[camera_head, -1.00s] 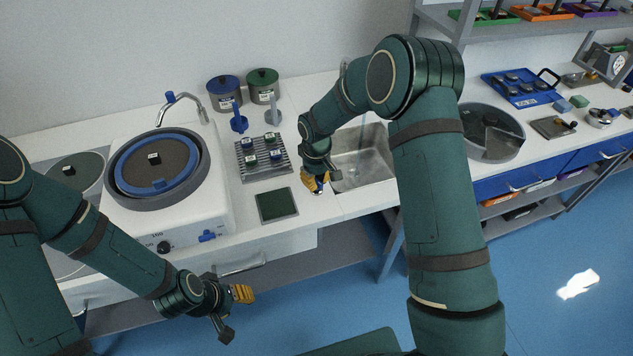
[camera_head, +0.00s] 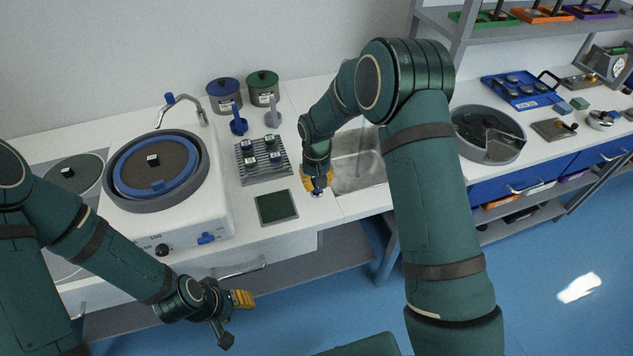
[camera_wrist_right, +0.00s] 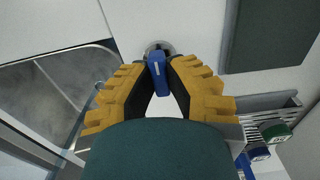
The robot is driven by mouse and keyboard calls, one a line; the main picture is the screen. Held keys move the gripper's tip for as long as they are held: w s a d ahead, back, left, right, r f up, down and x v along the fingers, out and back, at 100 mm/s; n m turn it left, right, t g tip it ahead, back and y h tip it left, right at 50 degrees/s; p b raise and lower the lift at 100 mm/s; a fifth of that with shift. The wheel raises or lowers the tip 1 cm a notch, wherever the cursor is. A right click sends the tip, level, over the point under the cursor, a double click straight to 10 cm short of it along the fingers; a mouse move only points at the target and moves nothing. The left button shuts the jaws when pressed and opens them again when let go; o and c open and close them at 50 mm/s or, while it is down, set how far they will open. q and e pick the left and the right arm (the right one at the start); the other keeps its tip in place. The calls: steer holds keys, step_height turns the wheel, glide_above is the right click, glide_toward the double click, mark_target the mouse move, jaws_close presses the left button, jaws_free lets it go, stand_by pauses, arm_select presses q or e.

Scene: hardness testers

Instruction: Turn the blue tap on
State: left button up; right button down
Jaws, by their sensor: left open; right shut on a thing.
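A small blue tap lever (camera_wrist_right: 158,72) on a round chrome base (camera_wrist_right: 160,49) shows in the right wrist view, on the white worktop by the sink. My right gripper (camera_wrist_right: 156,70) has its yellow fingers shut on the lever, one on each side. In the head view my right gripper (camera_head: 317,188) is at the worktop's front, left of the sink, and mostly hides the lever. My left gripper (camera_head: 232,318) is open and empty in front of the bench, low and away from the tap.
The steel sink (camera_head: 362,172) lies right of my right gripper. A dark green pad (camera_head: 276,207) and a rack (camera_head: 262,160) with several small blocks are on its left. A polishing machine (camera_head: 185,215) with a curved spout (camera_head: 190,102) stands further left.

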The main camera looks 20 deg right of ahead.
steer(key=shift+s+f, duration=0.1)
steer(key=c, duration=1)
jaws_free()
steer(key=shift+o, duration=0.2)
steer(key=shift+r, duration=0.5)
step_height(320, 180, up, 11)
